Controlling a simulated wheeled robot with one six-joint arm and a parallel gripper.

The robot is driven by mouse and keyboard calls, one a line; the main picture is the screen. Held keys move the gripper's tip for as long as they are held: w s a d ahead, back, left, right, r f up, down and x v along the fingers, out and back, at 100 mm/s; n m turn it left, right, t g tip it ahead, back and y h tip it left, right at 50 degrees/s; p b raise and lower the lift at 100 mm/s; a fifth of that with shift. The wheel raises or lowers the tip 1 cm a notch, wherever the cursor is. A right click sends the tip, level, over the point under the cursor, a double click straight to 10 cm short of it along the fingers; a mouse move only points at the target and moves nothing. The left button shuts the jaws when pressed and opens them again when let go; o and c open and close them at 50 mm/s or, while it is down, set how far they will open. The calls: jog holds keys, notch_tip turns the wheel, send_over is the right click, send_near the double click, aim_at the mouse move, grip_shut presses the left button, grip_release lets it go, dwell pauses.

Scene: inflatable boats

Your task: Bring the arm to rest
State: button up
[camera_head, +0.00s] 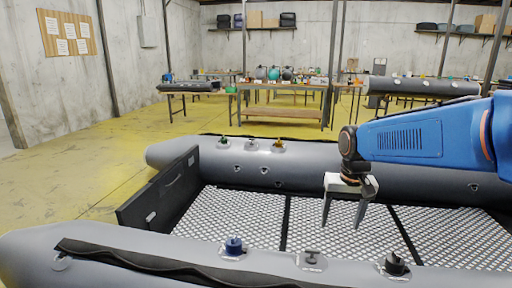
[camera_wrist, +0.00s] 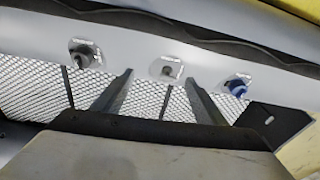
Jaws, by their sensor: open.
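My blue arm (camera_head: 425,133) reaches in from the right in the head view. My gripper (camera_head: 342,222) points down over the mesh floor of a grey inflatable boat (camera_head: 70,235). Its two fingers are apart with nothing between them. In the wrist view my gripper (camera_wrist: 160,85) also shows open, with the boat's near tube (camera_wrist: 210,60) beyond the fingertips. A blue-capped valve (camera_head: 235,245) and a black-capped valve (camera_head: 394,264) sit on the near tube, with a small fitting (camera_head: 312,258) between them. Both valves are apart from my gripper.
A black transom board (camera_head: 160,190) stands at the boat's left end. Workbenches (camera_head: 285,114) with items stand behind. Yellow floor (camera_head: 70,170) is clear to the left.

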jog(key=s+d+f+t, duration=0.1)
jog(key=s+d, duration=0.1)
jog(key=s, duration=0.9)
jog(key=s+d+f+n+t, duration=0.1)
jog(key=s+t, duration=0.1)
jog(key=s, duration=1)
jog(key=shift+d+f, duration=0.2)
jog(key=shift+d, duration=0.2)
jog(key=shift+c, duration=0.3)
